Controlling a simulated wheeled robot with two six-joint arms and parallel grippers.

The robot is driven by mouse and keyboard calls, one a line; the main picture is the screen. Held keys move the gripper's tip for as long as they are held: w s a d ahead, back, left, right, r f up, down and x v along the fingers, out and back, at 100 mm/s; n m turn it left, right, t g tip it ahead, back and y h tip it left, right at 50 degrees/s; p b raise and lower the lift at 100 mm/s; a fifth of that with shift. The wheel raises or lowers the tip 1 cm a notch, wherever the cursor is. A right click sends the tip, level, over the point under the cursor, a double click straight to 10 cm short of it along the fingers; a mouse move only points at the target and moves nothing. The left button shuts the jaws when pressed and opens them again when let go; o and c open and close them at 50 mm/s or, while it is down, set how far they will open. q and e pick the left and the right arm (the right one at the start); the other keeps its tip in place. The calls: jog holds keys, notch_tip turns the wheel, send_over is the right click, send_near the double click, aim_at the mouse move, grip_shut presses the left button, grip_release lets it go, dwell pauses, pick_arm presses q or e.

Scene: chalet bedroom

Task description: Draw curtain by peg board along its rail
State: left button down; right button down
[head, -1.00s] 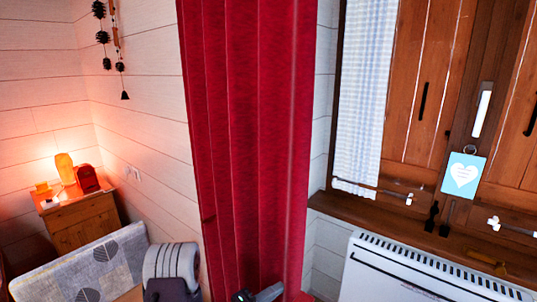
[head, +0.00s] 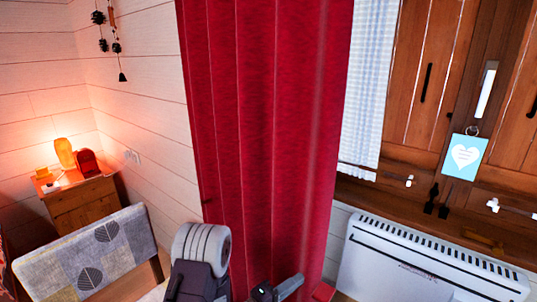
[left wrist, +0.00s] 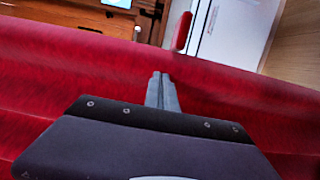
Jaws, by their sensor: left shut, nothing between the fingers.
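The red curtain (head: 262,130) hangs in tall vertical folds in the middle of the head view. Its right edge overlaps the left side of the window; its rail is out of frame above. My left gripper (head: 278,289) is low in front of the curtain, near its right part. In the left wrist view its two fingers (left wrist: 161,92) are together with nothing between them, against the red cloth (left wrist: 70,75). I cannot tell whether they touch it. A small red piece (left wrist: 182,32) shows just beyond the fingers. My right gripper is out of view. I cannot make out a peg board.
Right of the curtain are a white checked curtain (head: 368,85), wooden shutters (head: 425,70), a blue heart tag (head: 465,156) and a white heater (head: 430,262). At left are a grey patterned headboard (head: 85,250) and a wooden cabinet (head: 80,208) with a glowing lamp (head: 64,152).

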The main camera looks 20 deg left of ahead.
aim_at(308, 295)
pick_arm(q)
jog(key=shift+s+d+b, duration=0.15)
jog(key=shift+s+d, duration=0.15)
jog(key=shift+d, duration=0.4)
jog(key=shift+s+d+b, duration=0.15)
jog(key=shift+s+d, duration=0.15)
jog(key=shift+d, duration=0.35)
jog(key=shift+s+d+r+p, duration=0.1)
jog(key=shift+d+p, duration=0.2)
jog(key=shift+p, duration=0.15)
jog(key=shift+s+d+p, duration=0.3)
jog(key=shift+d+p, duration=0.1)
jog(key=shift+d, duration=0.3)
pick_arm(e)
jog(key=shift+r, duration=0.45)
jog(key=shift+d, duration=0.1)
